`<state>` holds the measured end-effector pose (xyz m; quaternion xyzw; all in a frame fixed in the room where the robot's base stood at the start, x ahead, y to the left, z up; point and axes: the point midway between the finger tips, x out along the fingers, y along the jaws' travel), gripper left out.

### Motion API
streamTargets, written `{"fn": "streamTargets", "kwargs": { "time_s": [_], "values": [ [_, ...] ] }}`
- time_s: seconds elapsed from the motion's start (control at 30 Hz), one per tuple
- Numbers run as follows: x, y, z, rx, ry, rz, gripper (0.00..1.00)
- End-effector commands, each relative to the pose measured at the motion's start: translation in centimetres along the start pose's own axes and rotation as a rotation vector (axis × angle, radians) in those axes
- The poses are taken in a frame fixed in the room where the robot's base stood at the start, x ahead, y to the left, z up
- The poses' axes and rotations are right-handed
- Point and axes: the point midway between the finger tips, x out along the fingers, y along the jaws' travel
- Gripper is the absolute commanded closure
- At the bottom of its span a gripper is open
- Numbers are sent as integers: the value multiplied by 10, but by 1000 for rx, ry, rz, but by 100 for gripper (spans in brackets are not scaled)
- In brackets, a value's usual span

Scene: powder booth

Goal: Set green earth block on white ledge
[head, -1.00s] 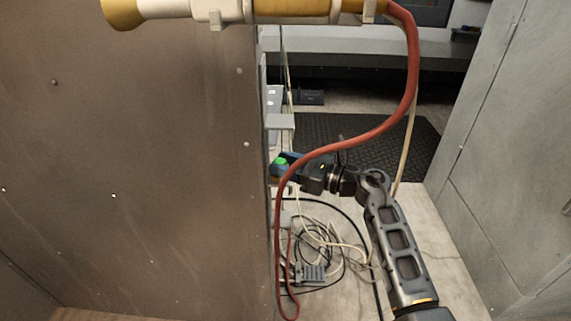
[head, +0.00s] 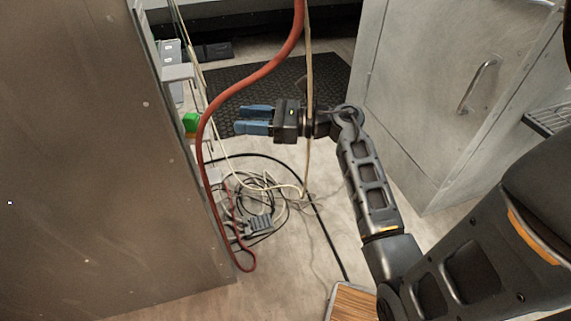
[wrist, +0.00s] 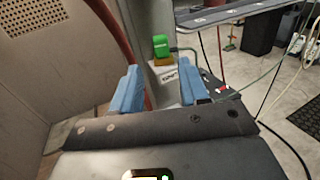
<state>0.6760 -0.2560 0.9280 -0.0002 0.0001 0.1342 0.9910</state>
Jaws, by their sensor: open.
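The green block (head: 190,122) sits beside the edge of the brown panel in the head view, apart from my gripper. In the wrist view the green block (wrist: 161,44) stands upright on a small tan piece (wrist: 163,61). Below that is a pale, narrow surface with dark lettering (wrist: 168,76), which looks like the white ledge; the fingers partly frame it. My gripper (head: 238,119) is open and empty, to the right of the block, with its blue fingers pointing at it. The fingers also show in the wrist view (wrist: 160,86), short of the block.
A red hose (head: 205,145) hangs between my gripper and the block in the head view. A brown panel (head: 80,150) fills the left. Coiled cables (head: 255,200) lie on the floor. A grey cabinet (head: 425,110) stands at right. A black mat (head: 275,82) lies behind.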

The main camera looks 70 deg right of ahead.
Motion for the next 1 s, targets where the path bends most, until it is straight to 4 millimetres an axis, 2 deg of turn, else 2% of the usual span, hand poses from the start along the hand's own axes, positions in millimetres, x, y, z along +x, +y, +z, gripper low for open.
{"fn": "streamTargets", "kwargs": {
  "time_s": [0.07, 0.17, 0.27, 0.37, 0.5, 0.6, 0.8, 1.0],
  "values": [
    [0, 1, 0, 2, -1, 1, 56],
    [3, 12, 0, 40, -22, 9, 56],
    [9, 44, 2, 160, -86, 29, 56],
    [11, 91, 9, 372, -182, 62, 56],
    [1, 153, 23, 755, -310, 108, 56],
    [-15, 187, 31, 1049, -376, 130, 56],
    [-57, 237, 38, 1671, -443, 130, 56],
    [-105, 271, 30, 2311, -444, 18, 56]
  ]
}}
